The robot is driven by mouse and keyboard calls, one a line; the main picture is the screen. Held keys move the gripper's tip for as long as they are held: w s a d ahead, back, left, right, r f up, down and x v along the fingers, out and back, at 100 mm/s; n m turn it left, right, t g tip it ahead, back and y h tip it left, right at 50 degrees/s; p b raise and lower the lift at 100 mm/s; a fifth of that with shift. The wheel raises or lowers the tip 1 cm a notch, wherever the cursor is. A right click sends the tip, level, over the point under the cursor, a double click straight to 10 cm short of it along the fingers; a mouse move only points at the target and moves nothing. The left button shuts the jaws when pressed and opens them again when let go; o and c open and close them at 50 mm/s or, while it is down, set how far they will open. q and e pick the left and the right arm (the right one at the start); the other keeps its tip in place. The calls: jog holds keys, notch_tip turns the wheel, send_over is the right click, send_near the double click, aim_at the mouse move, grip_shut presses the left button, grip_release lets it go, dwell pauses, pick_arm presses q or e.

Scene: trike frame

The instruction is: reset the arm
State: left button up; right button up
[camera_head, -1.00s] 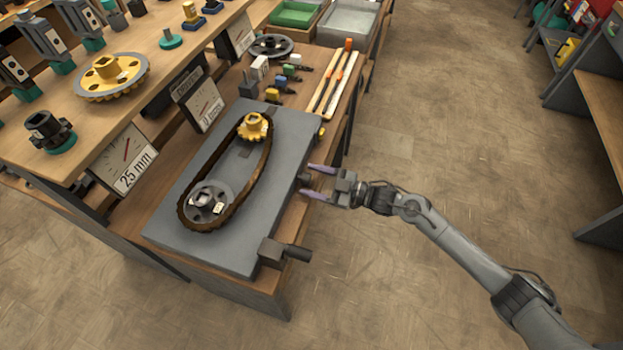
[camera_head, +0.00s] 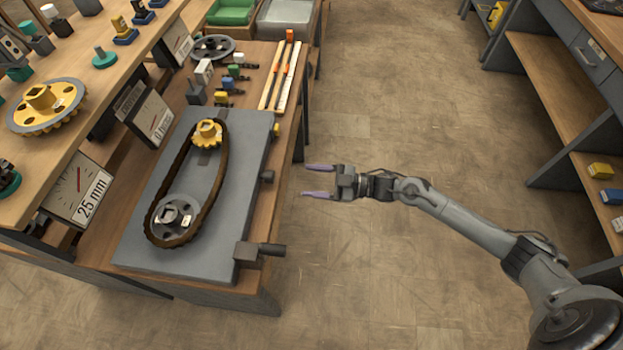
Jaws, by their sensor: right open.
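My right gripper (camera_head: 319,181) is open and empty, its two purple fingers pointing left. It hangs over open floor just right of the workbench (camera_head: 262,283), apart from everything. My right arm (camera_head: 470,223) reaches in from the lower right. My left gripper is out of view. On the bench a grey plate (camera_head: 230,170) carries a brown chain (camera_head: 226,165) looped around a yellow sprocket (camera_head: 208,133) and a grey sprocket (camera_head: 174,217).
A black knob (camera_head: 272,249) juts from the plate's near right corner. A raised shelf (camera_head: 120,75) with gears and dial signs stands left. Green (camera_head: 231,11) and grey bins are at the back. Another shelf unit (camera_head: 545,95) stands right. The floor between is clear.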

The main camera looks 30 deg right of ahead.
jog(key=s+a+f+m+t+h+p, duration=0.2)
jog(key=s+a+m+h+p, duration=0.15)
jog(key=s+a+m, duration=0.6)
jog(key=s+d+r+m+g+h, duration=0.1)
jog(key=s+d+m+g+h, duration=0.3)
jog(key=s+g+h, duration=0.85)
jog(key=s+d+r+n+t+y+p, duration=0.1)
jog(key=s+r+t+y+p, duration=0.1)
jog(key=r+p, duration=3.5)
jog(key=shift+s+d+r+p, duration=0.2)
jog(key=shift+s+r+p, duration=0.1)
jog(key=shift+s+p, duration=0.2)
